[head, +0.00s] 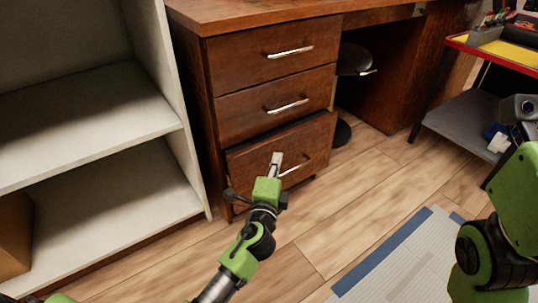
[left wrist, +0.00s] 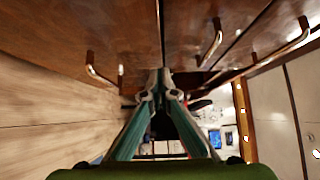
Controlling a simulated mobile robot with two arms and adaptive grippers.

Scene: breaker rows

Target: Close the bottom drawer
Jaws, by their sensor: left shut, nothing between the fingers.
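The brown wooden desk has a column of three drawers. The bottom drawer (head: 312,143) stands slightly open, with a dark gap along its top edge and its front ahead of the drawers above. Its silver handle (head: 291,170) is partly hidden by my left gripper (head: 276,158). That gripper is shut and empty, in front of the bottom drawer's front beside the handle; I cannot tell whether it touches. In the left wrist view the closed fingers (left wrist: 160,84) point along the brown drawer fronts, with the bottom handle (left wrist: 98,72) to their left. My right gripper is out of view.
The middle drawer (head: 245,109) and top drawer (head: 235,63) look closed. A pale shelf unit (head: 90,100) stands close on the left. Right of the desk are a grey mat (head: 405,265) and a cart (head: 465,115). Wooden floor before the drawers is clear.

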